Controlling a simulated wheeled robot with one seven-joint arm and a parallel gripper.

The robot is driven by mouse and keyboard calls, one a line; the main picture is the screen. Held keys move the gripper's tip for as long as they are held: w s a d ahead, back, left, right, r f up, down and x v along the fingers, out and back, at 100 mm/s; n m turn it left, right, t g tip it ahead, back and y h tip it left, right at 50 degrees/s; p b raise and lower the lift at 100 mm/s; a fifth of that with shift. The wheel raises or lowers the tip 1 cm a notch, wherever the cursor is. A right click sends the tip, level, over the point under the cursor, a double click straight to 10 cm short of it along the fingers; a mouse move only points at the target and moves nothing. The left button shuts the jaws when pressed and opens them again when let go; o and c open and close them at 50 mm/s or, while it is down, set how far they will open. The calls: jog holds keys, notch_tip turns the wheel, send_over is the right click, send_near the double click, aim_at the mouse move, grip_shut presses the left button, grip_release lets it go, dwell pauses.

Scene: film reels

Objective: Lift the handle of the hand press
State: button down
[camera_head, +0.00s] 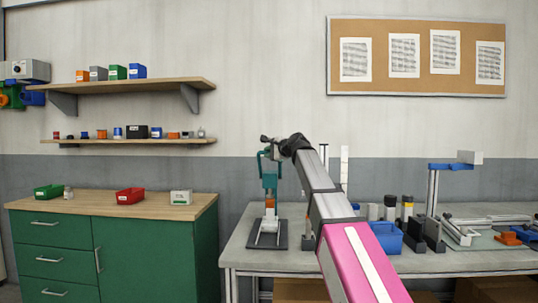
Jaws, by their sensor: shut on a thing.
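The hand press (270,181) stands upright on the left part of the grey workbench. It has a teal body, an orange part below and a dark base plate. My arm reaches up from the lower right, and my gripper (267,139) is at the top of the press. The gripper is shut on the press handle (261,156), which shows as a thin teal piece at the upper left of the press. The fingertips are small and dark here, so the exact grip is hard to see. My arm hides some of the bench to the right of the press.
The grey workbench (245,257) holds a blue bin (386,238), black holders (434,235) and several bottles right of my arm. A green cabinet (150,262) with small bins stands at the left. Wall shelves (140,86) hang above it. Space left of the press is open.

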jog(key=w+r+m+g+h, duration=0.1)
jog(key=w+r+g, duration=0.3)
jog(key=w, duration=0.5)
jog(key=shift+w+d+r+m, duration=0.15)
jog(key=shift+w+m, duration=0.25)
jog(key=shift+m, duration=0.5)
jog(key=c, duration=1.1)
grip_release()
jog(key=shift+w, duration=0.1)
jog(key=v, duration=1)
jog(key=shift+d+r, duration=0.2)
jog(key=shift+r, duration=0.15)
